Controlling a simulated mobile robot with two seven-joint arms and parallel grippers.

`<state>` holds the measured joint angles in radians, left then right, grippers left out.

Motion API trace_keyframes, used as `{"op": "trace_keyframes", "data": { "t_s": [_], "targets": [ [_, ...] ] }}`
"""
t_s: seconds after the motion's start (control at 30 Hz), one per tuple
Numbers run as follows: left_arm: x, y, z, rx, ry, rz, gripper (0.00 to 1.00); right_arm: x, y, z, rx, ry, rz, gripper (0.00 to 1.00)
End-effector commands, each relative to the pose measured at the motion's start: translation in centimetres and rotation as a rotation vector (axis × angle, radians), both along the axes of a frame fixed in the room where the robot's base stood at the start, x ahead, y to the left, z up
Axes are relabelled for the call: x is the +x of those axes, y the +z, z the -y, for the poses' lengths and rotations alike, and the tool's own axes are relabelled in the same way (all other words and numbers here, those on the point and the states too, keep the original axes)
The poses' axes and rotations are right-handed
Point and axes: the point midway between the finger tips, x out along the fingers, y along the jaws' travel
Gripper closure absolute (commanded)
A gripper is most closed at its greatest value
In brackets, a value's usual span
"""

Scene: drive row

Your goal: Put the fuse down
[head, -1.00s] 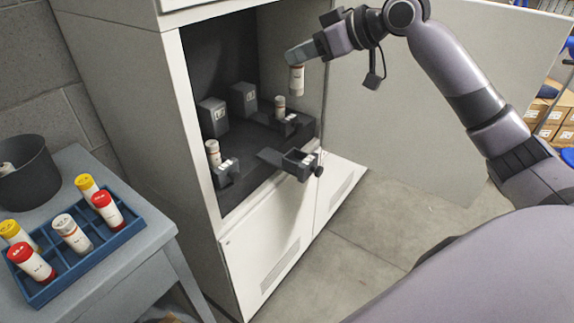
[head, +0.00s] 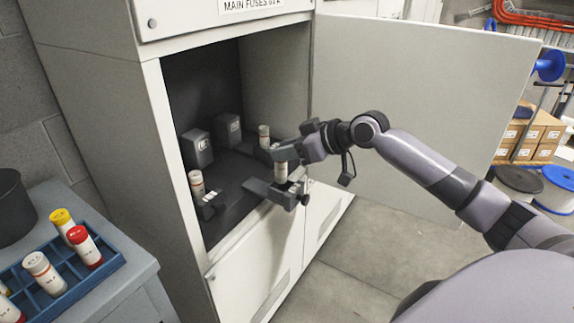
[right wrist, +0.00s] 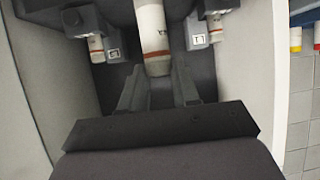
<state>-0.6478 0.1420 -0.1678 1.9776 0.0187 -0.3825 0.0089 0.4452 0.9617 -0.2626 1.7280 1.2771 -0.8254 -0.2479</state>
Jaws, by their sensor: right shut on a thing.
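My right gripper (head: 287,153) is shut on a pale fuse (head: 281,173) and holds it upright at the cabinet opening. In the right wrist view the fuse (right wrist: 152,38) stands beyond the two dark fingers. Its lower end is at the dark pulled-out fuse holder (head: 284,197); I cannot tell whether it is seated in it or just above. Two similar fuses stand inside the cabinet, the front-left one (head: 197,184) and the rear one (head: 264,136), each in a dark holder. My left gripper is not in view.
The grey cabinet (head: 105,100) has its door (head: 420,90) swung open to the right. A blue tray (head: 75,290) with several red-, yellow- and white-capped fuses sits on a side table, beside a dark pot (head: 14,210). Boxes (head: 535,135) and reels stand at the far right. The floor in front is clear.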

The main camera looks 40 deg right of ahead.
Motion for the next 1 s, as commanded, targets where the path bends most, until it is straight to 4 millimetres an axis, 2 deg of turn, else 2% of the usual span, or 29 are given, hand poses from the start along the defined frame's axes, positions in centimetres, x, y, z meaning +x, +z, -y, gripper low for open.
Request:
{"op": "trace_keyframes", "data": {
  "t_s": [0.23, 0.6, 0.63, 0.7, 1.0],
  "targets": [
    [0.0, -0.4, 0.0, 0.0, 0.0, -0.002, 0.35, -0.1, -3.7, 0.0, 0.001, 0.0, -0.004, 1.0],
    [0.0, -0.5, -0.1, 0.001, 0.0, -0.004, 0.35, 0.0, -4.1, 0.0, 0.0, 0.0, -0.001, 1.0],
    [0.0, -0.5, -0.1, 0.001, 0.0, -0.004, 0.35, 0.0, -4.1, 0.0, 0.0, 0.0, -0.001, 0.63],
    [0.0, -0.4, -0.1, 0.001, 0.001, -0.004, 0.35, 0.0, -4.1, 0.0, -0.001, 0.0, -0.002, 0.44],
    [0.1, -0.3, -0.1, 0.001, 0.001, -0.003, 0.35, 0.0, -4.0, 0.0, -0.001, 0.0, -0.002, 0.44]
  ]
}}
